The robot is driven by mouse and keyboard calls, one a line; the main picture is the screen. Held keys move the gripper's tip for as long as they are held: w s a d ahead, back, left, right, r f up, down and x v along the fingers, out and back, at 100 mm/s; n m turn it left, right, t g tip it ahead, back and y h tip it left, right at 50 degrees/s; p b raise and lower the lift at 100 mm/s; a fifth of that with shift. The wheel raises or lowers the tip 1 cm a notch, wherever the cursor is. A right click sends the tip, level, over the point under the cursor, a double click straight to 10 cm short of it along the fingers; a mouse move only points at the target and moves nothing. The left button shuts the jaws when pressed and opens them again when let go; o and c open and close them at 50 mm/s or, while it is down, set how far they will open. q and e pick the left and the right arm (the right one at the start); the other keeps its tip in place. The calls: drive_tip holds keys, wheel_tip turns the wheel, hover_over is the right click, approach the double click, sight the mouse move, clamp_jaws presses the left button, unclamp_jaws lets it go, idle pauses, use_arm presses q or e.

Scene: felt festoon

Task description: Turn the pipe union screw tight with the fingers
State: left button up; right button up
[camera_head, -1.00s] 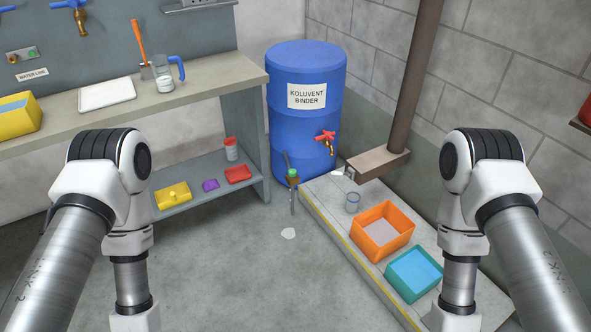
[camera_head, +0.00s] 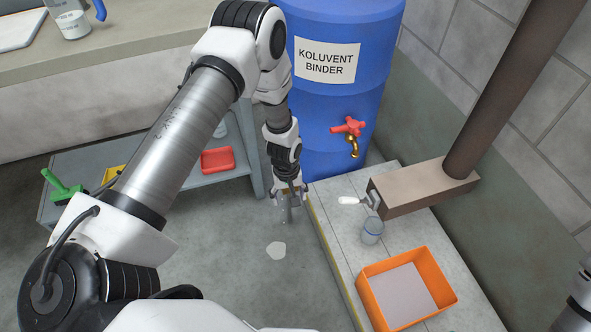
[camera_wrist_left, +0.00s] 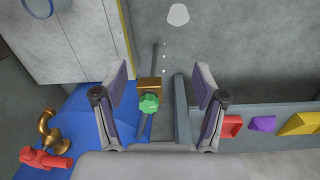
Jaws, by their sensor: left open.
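The pipe union screw is a faceted green knob (camera_wrist_left: 149,103) on a brass block (camera_wrist_left: 149,85), set on a thin grey pipe (camera_wrist_left: 154,62) in the left wrist view. My left gripper (camera_wrist_left: 160,84) is open, one finger on each side of the knob with a gap on both sides. In the head view my left gripper (camera_head: 288,205) points down in front of the blue drum, and my arm hides the green knob. Small pale drops (camera_wrist_left: 164,58) show beside the pipe's end. My right gripper is out of view.
The blue drum (camera_head: 310,130) has a red-handled brass tap (camera_head: 350,133). A pale puddle (camera_head: 276,251) lies on the floor. A shelf with a red tray (camera_head: 217,161) stands left.

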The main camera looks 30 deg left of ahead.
use_arm(q)
drive_tip(key=w+a+f+n+b, duration=0.1)
drive_tip(key=w+a+n+b, duration=0.1)
drive_tip(key=w+b, duration=0.1)
drive_tip(key=w+a+f+n+b, duration=0.1)
drive_tip(key=w+a+n+b, duration=0.1)
drive_tip(key=w+a+b, duration=0.1)
drive_tip(key=w+a+f+n+b, duration=0.1)
drive_tip(key=w+a+n+b, duration=0.1)
drive_tip(key=w+b, duration=0.3)
drive_tip(key=shift+w+a+f+y, duration=0.15)
drive_tip(key=shift+w+a, duration=0.2)
drive_tip(key=shift+w, duration=0.1)
drive_tip(key=shift+w+a+f+y, duration=0.1)
drive_tip(key=shift+w+a+y, duration=0.05)
drive_tip(key=shift+w+a, duration=0.25)
wheel_tip(320, 180, down, 7)
drive_tip(key=b, duration=0.3)
drive_tip(key=shift+w+f, duration=0.1)
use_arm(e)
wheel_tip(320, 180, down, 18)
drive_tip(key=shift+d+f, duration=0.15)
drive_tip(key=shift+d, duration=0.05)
use_arm(q)
drive_tip(key=shift+c, duration=0.3)
drive_tip(key=c, duration=1.1)
